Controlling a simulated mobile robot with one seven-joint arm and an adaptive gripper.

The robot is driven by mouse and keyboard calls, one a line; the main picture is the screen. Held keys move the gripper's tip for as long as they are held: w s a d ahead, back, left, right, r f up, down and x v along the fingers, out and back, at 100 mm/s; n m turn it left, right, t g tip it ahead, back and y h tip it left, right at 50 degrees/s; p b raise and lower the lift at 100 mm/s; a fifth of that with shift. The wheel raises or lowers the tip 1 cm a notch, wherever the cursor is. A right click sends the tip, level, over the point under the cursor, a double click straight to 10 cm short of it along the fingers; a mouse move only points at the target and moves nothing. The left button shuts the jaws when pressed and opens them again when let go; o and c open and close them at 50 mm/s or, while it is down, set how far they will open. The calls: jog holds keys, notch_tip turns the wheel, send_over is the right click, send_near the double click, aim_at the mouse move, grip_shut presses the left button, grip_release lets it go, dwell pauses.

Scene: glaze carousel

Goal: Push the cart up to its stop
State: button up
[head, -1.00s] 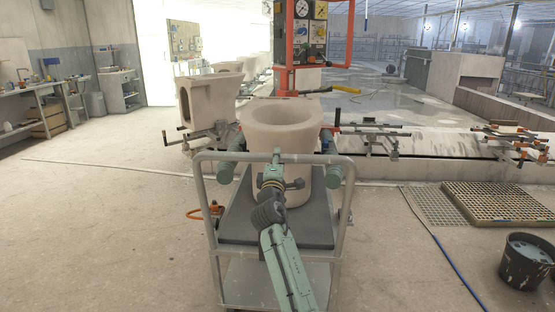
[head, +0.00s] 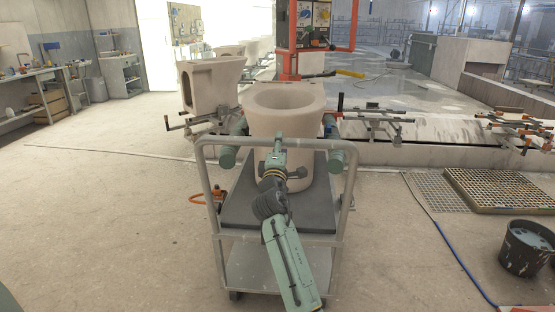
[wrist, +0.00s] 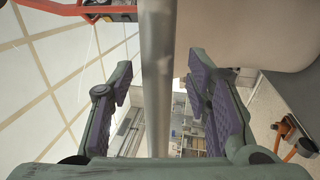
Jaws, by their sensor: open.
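The cart (head: 238,208) is a pale metal trolley with a tall handle frame, a dark upper deck and a lower shelf. A large beige toilet bowl (head: 287,105) stands upright on its deck. My gripper (head: 278,148) is at the middle of the cart's top handle bar. In the wrist view, the grey handle bar (wrist: 158,80) runs between the spread fingers of my gripper (wrist: 165,95), with a gap on both sides. The jaws are open around the bar. I cannot make out the stop; the far end of the cart is hidden behind the bowl.
Another beige piece (head: 210,83) stands on a support just behind the cart, to the left. A low ledge (head: 430,152) with metal clamps runs to the right. A grate (head: 500,188) and a dark bucket (head: 527,245) lie at the right. The left floor is clear.

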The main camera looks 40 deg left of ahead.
jog(key=v, duration=1)
jog(key=shift+d, duration=0.1)
